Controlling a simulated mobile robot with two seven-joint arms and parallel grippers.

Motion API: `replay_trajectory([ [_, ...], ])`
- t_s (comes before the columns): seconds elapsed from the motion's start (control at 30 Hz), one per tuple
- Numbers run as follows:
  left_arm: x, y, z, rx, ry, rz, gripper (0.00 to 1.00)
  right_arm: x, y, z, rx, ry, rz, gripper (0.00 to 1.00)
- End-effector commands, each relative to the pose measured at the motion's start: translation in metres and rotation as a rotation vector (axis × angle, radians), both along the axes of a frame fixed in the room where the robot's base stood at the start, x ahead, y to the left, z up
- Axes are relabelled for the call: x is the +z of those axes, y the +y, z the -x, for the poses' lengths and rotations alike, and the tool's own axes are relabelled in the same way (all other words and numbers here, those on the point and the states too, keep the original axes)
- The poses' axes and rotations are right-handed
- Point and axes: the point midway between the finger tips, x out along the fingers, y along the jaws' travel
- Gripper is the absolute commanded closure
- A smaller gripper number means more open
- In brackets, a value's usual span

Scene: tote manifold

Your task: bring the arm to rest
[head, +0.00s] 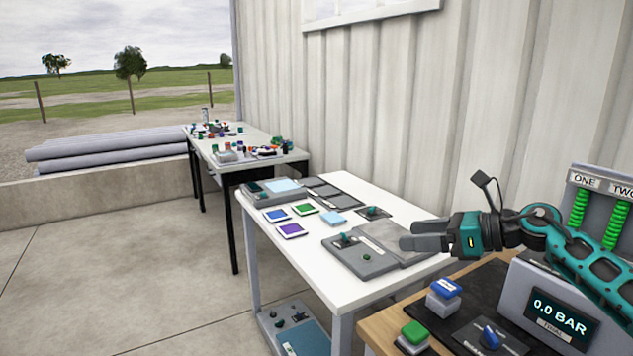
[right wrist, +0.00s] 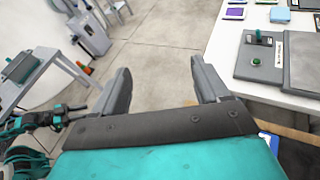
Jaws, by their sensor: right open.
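My right gripper (head: 410,234) reaches in from the right in the head view. Teal and black parts of my left arm show at the left edge of the right wrist view. Its jaws are too small there to read, and the head view does not show it.
A grey panel (head: 360,258) lies on the white table, near coloured tiles (head: 291,230). At right, a wooden bench holds a green button (head: 413,332), a blue button (head: 445,287) and a gauge reading 0.0 BAR (head: 560,312). The floor at left is clear.

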Motion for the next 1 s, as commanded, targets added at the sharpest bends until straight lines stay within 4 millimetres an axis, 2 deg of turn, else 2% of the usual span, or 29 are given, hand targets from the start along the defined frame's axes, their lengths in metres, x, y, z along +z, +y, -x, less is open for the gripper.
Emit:
replay_trajectory([
  [0.03,0.0,0.0,0.0,0.0,0.0,0.0,0.57,-0.004,0.026,0.005,-0.03,0.021,-0.137,0.26],
  [0.1,0.0,0.0,0.0,0.0,0.0,0.0,0.57,0.0,0.05,0.009,-0.094,0.059,-0.333,0.26],
  [0.2,0.0,-0.001,0.0,0.0,0.0,0.001,0.57,0.003,0.069,0.017,-0.206,0.146,-0.616,0.26],
  [0.27,0.0,-0.001,0.0,0.0,0.0,0.001,0.57,0.003,0.073,0.023,-0.284,0.214,-0.785,0.26],
  [0.37,-0.001,-0.001,0.001,0.0,0.002,0.002,0.57,-0.005,0.068,0.033,-0.435,0.351,-1.058,0.26],
  [0.43,-0.001,-0.001,0.002,0.0,0.005,0.002,0.57,-0.018,0.058,0.042,-0.556,0.459,-1.241,0.26],
  [0.57,-0.002,-0.001,0.004,0.0,0.009,0.002,0.57,-0.057,0.035,0.067,-0.816,0.679,-1.554,0.26],
  [0.67,-0.002,-0.001,0.005,-0.001,0.01,0.002,0.57,-0.096,0.018,0.098,-1.048,0.857,-1.764,0.26],
  [0.8,-0.003,-0.001,0.005,-0.001,0.011,0.002,0.57,-0.154,0.001,0.159,-1.417,1.094,-1.994,0.26],
  [0.9,-0.003,-0.001,0.005,0.0,0.011,0.001,0.57,-0.184,-0.002,0.205,-1.659,1.223,-2.091,0.26],
  [1.0,-0.003,-0.001,0.005,0.0,0.011,0.001,0.57,-0.204,-0.002,0.244,-1.86,1.311,-2.142,0.26],
])
